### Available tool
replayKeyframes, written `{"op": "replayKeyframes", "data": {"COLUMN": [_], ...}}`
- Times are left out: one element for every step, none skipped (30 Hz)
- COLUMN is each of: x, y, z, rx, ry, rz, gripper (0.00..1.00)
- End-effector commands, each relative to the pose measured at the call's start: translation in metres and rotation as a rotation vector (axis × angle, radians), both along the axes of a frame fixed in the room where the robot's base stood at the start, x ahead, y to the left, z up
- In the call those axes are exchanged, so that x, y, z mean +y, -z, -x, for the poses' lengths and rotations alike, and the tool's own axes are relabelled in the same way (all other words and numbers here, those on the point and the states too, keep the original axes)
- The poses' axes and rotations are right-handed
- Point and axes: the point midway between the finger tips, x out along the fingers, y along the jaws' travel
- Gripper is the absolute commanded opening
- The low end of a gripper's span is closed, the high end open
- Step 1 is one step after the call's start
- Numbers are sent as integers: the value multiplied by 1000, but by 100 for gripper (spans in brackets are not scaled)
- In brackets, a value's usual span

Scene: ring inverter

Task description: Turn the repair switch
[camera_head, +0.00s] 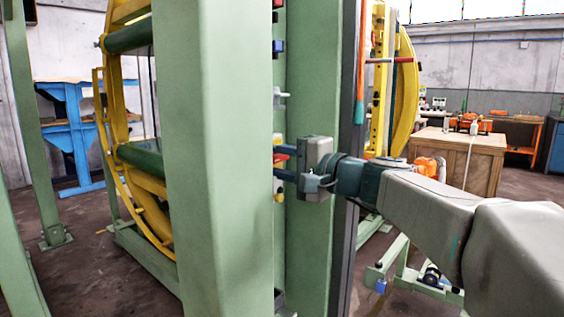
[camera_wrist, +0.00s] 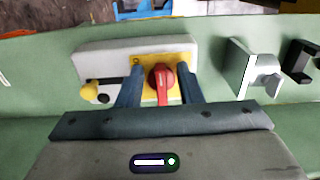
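A red rotary knob with a pale bar on its face, which fits the repair switch (camera_wrist: 160,78), sits on a yellow plate (camera_wrist: 146,62) in the wrist view. The plate is on a light grey box (camera_wrist: 95,62) fixed to a green beam. My gripper (camera_wrist: 160,75) is open, with one dark finger on each side of the knob. Narrow gaps show between the fingers and the knob, so I see no clear contact. In the head view my gripper (camera_head: 277,174) reaches in from the right, its fingertips partly hidden by the green post. The knob's face is hidden there.
A wide green post (camera_head: 215,150) stands close left of my gripper. A yellow button (camera_wrist: 89,88) and a black piece are on the grey box. A silver bracket (camera_wrist: 250,68) and a black bracket (camera_wrist: 300,60) stick out to the right in the wrist view.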

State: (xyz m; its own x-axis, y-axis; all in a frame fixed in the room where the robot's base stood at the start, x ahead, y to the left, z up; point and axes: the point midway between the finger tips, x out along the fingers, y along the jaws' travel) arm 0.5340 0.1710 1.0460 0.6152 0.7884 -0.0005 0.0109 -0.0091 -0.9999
Motion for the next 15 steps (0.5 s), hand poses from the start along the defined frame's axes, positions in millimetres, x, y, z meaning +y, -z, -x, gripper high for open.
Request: {"op": "replayKeyframes", "data": {"x": [-1, -3, -6, -8, -11, -17, -21, -27, -34, -40, -46, -53, -59, -64, -71], "y": [0, -1, -1, -1, -1, -1, -2, -2, -2, -3, -2, -3, -2, -2, -2], "z": [1, 2, 4, 7, 9, 14, 18, 22, 27, 32, 36, 42, 46, 50, 56], "rx": [0, -1, -1, -1, -2, -2, -2, -2, -2, -3, -1, -2, -2, -1, -2], "ry": [0, 0, 1, 1, 1, 0, 2, 1, 2, 2, 3, 3, 4, 3, 4], "rz": [0, 1, 1, 1, 1, 1, 1, 0, 0, 0, 0, 0, 0, 1, -1], "gripper": [33, 33, 33, 33, 33, 33, 33, 33, 33, 33, 33, 33, 33, 33, 33]}}
